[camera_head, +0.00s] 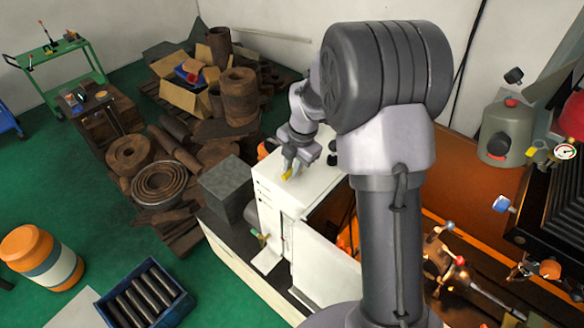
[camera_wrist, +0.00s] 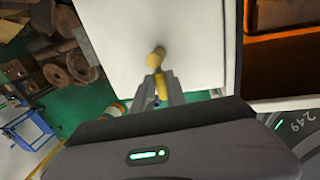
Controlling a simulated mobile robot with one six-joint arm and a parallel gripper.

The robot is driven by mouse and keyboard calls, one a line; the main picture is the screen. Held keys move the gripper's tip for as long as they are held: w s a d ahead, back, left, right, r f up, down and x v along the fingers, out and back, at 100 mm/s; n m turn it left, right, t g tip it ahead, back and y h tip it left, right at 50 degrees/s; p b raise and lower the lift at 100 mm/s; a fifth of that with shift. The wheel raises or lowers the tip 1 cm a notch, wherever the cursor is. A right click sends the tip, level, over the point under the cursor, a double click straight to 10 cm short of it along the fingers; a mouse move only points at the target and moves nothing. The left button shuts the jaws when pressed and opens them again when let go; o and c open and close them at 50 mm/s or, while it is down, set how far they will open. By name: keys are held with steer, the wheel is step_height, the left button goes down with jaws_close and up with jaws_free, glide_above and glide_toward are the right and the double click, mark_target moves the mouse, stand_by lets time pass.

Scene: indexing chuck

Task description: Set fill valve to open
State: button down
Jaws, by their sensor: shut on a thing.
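A yellow lever handle (camera_head: 287,175), which I take for the fill valve, stands on the white top of a machine cabinet (camera_head: 272,193). In the wrist view, the handle (camera_wrist: 156,60) has a rounded knob end, and its shaft runs back between my fingers. My gripper (camera_head: 290,163) is at the handle, and in the wrist view its grey fingers (camera_wrist: 161,90) are shut on it from both sides. My fingers hide part of the handle and its base. I see no open or shut marking.
A dark grey block (camera_head: 228,188) stands to the left of the cabinet. An orange machine bed (camera_head: 470,230) lies to the right, with a gauge (camera_head: 565,151) and valves beyond. Rusty parts and a blue crate (camera_head: 148,300) stand on the green floor at left.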

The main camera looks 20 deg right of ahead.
steer(key=shift+s+n, duration=0.1)
steer(key=shift+n, duration=0.2)
steer(key=c, duration=1.3)
jaws_free()
steer(key=shift+c, duration=0.2)
step_height(320, 180, up, 17)
steer(key=s+d, duration=0.1)
steer(key=s, duration=0.2)
steer(key=shift+d, duration=0.4)
